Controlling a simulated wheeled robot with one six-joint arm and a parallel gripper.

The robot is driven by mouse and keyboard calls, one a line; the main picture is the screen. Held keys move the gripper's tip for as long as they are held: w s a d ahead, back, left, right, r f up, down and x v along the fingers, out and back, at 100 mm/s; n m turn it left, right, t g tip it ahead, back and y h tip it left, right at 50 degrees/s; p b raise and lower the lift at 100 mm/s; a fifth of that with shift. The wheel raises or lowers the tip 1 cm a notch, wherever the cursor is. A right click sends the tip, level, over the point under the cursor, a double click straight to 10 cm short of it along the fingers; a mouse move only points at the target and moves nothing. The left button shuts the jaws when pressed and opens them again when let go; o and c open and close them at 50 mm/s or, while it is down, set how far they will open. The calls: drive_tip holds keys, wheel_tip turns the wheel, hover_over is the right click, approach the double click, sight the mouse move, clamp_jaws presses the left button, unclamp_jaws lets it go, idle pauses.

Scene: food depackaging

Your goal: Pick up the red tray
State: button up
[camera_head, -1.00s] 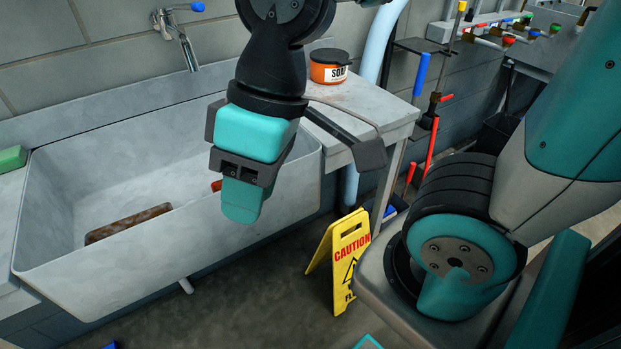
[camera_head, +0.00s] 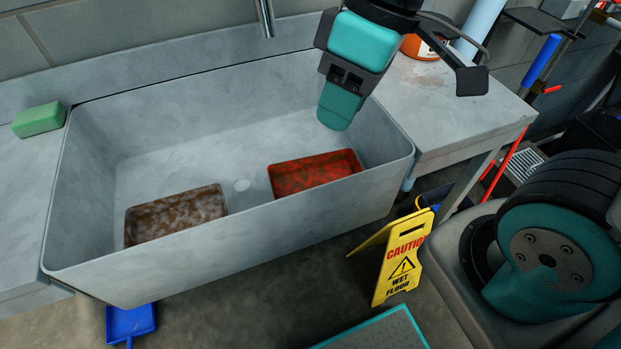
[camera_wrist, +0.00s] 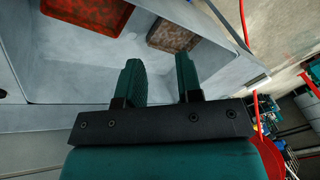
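The red tray (camera_head: 315,173), stained with dark patches, lies in the right half of the grey sink (camera_head: 405,160). In the wrist view the red tray (camera_wrist: 92,22) shows at the upper left, ahead of the fingers. A brown, dirty tray (camera_head: 176,214) lies to its left in the sink and also shows in the wrist view (camera_wrist: 173,36). My gripper (camera_head: 337,112) is above the right part of the sink, up and to the right of the red tray in the head view. In the wrist view my gripper (camera_wrist: 160,80) has its two teal fingers apart with nothing between them.
A green sponge (camera_head: 39,119) sits on the left counter. An orange soap tub (camera_head: 418,47) stands on the right counter. A tap (camera_head: 265,18) hangs over the back edge. A yellow caution sign (camera_head: 402,262) and a blue dustpan (camera_head: 131,322) are on the floor.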

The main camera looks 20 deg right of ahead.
drive_tip(key=w+d+f+n+h+b, duration=0.25)
drive_tip(key=w+f+b, duration=0.25)
drive_tip(key=w+f, duration=0.45)
drive_tip(key=n+g+h+b, duration=0.1)
drive_tip(key=n+b, duration=0.5)
hover_over(312, 166)
drive_tip(key=f, duration=1.3)
drive_tip(key=w+f, duration=0.1)
drive_tip(key=f, duration=0.6)
drive_tip(key=shift+a, duration=0.2)
drive_tip(key=shift+s+d+f, duration=0.1)
drive_tip(key=shift+s+f, duration=0.1)
drive_tip(key=shift+f, duration=1.25)
drive_tip(key=shift+s+d+f, duration=0.1)
drive_tip(key=shift+s+f, duration=0.05)
drive_tip(key=shift+f, duration=1.25)
clamp_jaws()
